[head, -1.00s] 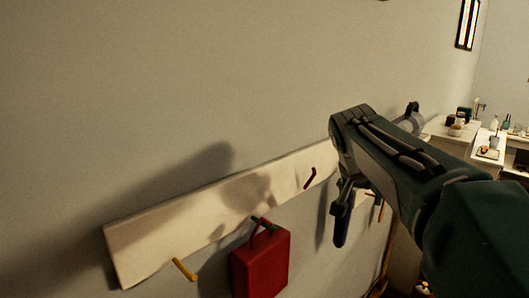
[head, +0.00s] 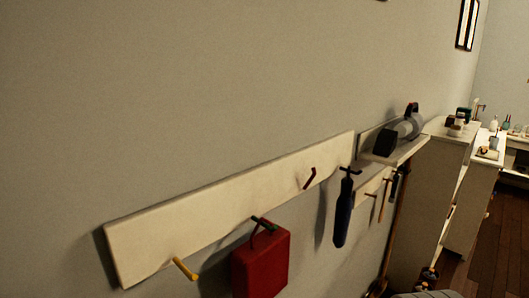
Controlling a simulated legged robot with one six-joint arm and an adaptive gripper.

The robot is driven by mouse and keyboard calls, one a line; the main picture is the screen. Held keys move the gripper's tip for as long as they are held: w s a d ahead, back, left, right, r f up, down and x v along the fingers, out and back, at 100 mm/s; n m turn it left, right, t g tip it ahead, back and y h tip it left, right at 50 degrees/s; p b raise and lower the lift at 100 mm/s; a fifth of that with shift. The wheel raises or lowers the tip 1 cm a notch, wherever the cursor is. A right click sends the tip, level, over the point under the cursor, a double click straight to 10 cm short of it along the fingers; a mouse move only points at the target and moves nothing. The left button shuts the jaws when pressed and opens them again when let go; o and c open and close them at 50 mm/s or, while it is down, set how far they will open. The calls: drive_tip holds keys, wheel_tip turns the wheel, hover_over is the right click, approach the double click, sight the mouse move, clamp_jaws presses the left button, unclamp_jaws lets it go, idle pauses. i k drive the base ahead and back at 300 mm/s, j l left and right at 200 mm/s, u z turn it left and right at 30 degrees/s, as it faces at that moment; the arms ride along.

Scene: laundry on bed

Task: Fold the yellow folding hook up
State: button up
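The yellow folding hook (head: 186,269) is on the left part of a white wall board (head: 215,213), near its lower edge. It sticks out from the board, slanting down to the right. My gripper is not in the head view now, and nothing of mine touches the hook.
A red bag or case (head: 261,263) hangs from a dark green hook (head: 263,223) right of the yellow one. A red hook (head: 310,178) is bare. A dark blue item (head: 343,212) hangs farther right. A shelf (head: 403,151) and white cabinets (head: 440,190) stand beyond.

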sight(193, 277)
drive_tip(key=u, duration=1.3)
